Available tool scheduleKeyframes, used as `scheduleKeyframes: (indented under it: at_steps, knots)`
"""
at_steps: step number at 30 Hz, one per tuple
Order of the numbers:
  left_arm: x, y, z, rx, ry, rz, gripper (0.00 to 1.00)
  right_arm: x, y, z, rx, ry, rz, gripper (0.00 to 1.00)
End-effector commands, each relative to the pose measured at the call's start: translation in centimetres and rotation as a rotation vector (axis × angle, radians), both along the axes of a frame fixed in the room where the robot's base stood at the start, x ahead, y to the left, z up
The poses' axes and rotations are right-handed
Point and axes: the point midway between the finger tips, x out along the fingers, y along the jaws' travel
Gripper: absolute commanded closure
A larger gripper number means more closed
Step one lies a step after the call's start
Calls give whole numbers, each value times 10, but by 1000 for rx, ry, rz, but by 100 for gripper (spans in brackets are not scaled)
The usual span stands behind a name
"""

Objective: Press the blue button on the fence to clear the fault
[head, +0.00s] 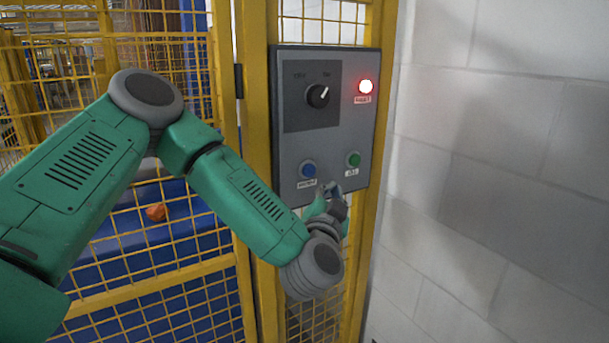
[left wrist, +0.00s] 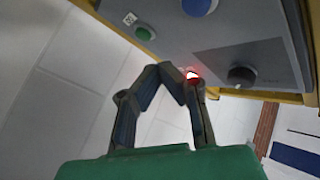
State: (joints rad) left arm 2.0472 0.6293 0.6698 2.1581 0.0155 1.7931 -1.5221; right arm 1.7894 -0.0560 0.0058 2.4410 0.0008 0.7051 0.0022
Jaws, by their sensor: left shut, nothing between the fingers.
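The blue button (head: 308,168) sits at the lower left of a grey control panel (head: 335,130) mounted on the yellow fence; it also shows at the top edge of the left wrist view (left wrist: 199,5). A green button (head: 354,159) is to its right and shows in the left wrist view (left wrist: 117,33). My left gripper (head: 332,189) is shut and empty, just below and slightly right of the blue button in the head view. Its fingertips (left wrist: 168,72) appear apart from both buttons in the left wrist view. My right gripper is not in view.
A black rotary knob (head: 318,96) and a lit red lamp (head: 366,86) are on the panel's upper part. A white block wall (head: 500,150) stands close to the right. Yellow mesh fence (head: 170,255) spreads to the left, with an orange object (head: 156,212) behind it.

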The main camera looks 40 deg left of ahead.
Motion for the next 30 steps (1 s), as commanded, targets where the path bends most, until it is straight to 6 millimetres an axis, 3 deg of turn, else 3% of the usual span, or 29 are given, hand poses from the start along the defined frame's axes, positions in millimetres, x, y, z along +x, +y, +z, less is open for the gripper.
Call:
scheduleKeyframes:
  at_steps: [4,7,17,19,30]
  knots:
    - [2,-5,3,8,-1,-3,100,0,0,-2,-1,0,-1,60]
    - [6,3,3,8,-4,-2,100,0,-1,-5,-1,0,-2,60]
    - [23,59,-4,-5,-2,1,100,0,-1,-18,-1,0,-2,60]
    - [27,66,-1,-2,0,-1,100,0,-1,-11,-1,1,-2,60]
    - [34,73,2,7,-1,-5,100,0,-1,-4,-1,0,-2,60]
